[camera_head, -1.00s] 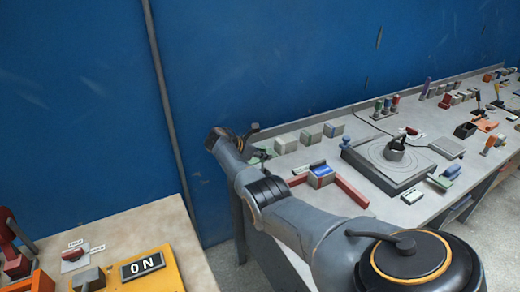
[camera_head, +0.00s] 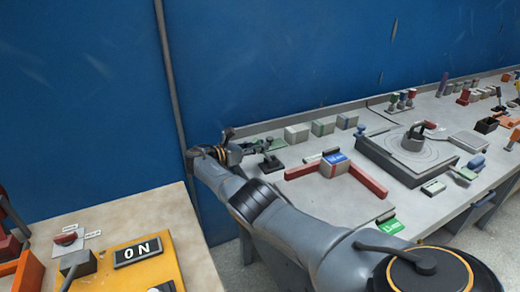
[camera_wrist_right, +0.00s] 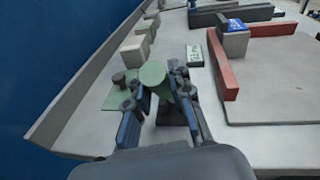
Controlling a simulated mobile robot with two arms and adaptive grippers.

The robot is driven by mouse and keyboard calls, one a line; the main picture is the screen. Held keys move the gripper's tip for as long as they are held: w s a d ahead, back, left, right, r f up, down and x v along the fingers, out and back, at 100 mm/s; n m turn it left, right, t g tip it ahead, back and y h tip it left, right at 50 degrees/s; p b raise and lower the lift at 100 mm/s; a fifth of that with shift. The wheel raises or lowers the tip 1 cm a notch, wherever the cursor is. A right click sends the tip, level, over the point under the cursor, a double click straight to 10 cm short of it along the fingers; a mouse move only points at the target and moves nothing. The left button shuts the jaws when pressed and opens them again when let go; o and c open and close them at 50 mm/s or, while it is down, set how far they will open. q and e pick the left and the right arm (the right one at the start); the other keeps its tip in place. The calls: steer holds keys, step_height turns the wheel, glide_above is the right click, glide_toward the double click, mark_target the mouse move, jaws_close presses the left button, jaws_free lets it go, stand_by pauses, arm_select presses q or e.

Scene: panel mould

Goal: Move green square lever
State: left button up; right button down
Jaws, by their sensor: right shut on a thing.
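My right gripper (camera_head: 236,146) is at the far left end of the grey bench. In the right wrist view the gripper (camera_wrist_right: 160,100) has its fingers on either side of a green lever with a round end (camera_wrist_right: 153,74), shut on it. A green base plate (camera_wrist_right: 117,96) with a small grey knob lies just left of the fingers. In the head view a green part (camera_head: 262,145) shows beside the gripper; the fingers' contact there is too small to make out. My left gripper is not in view.
A grey block with a blue top (camera_head: 334,163) sits between red bars (camera_head: 368,181). Several grey-green blocks (camera_head: 296,133) line the back edge. A dark square unit (camera_head: 405,160) stands to the right. A second table with an ON sign (camera_head: 137,251) is at the lower left.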

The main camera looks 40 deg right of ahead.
steer(key=shift+a+f, duration=0.1)
steer(key=shift+f, duration=0.05)
steer(key=c, duration=1.3)
jaws_free()
steer(key=shift+c, duration=0.2)
steer(key=shift+o, duration=0.9)
steer(key=v, duration=1.2)
steer(key=shift+a, duration=0.1)
